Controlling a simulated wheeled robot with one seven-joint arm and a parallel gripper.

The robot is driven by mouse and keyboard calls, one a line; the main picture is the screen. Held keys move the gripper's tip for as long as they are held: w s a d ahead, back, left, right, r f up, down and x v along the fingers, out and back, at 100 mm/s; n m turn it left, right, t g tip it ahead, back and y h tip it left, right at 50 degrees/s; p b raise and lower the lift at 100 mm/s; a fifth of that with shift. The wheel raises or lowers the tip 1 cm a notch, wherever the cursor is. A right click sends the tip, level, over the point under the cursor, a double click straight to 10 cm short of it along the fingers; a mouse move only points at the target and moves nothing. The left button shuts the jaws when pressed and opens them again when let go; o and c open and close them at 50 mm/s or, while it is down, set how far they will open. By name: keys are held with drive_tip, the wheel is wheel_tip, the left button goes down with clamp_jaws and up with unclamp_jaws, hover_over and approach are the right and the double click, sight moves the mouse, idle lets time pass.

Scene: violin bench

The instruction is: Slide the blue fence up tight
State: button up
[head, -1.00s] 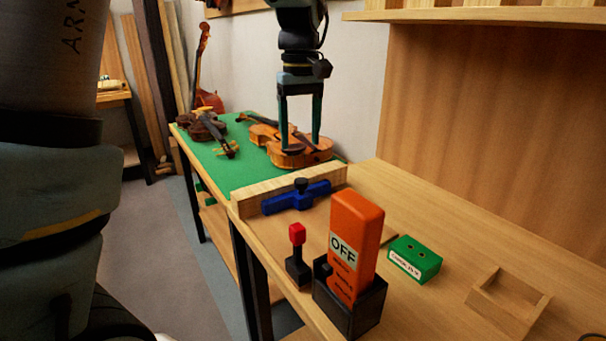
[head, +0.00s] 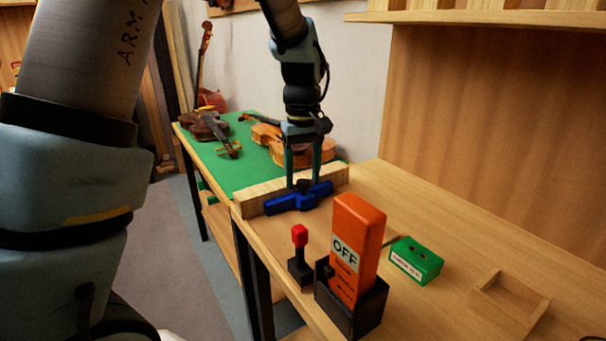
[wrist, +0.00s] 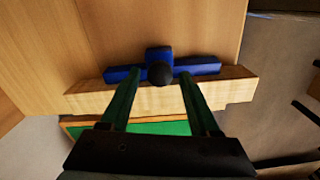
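The blue fence (head: 284,203) lies along the near side of a pale wooden bar (head: 262,192) on the bench. It has a dark round knob (head: 304,186) at its middle. In the wrist view the blue fence (wrist: 206,66) lies beside the wooden bar (wrist: 226,88), and the knob (wrist: 161,74) shows between my fingers. My gripper (head: 303,184) is open, its two fingers pointing down either side of the knob. In the wrist view the fingers of my gripper (wrist: 158,78) stand well apart from the knob. Whether fence and bar touch is hard to tell.
An orange OFF block (head: 357,245) stands in a black holder (head: 350,304) at the front, next to a red-topped lever (head: 300,255). A green box (head: 416,260) and a wooden tray (head: 509,300) are to the right. Violins (head: 318,152) lie on the green mat (head: 243,168) behind.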

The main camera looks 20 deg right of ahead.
clamp_jaws()
idle(1.2)
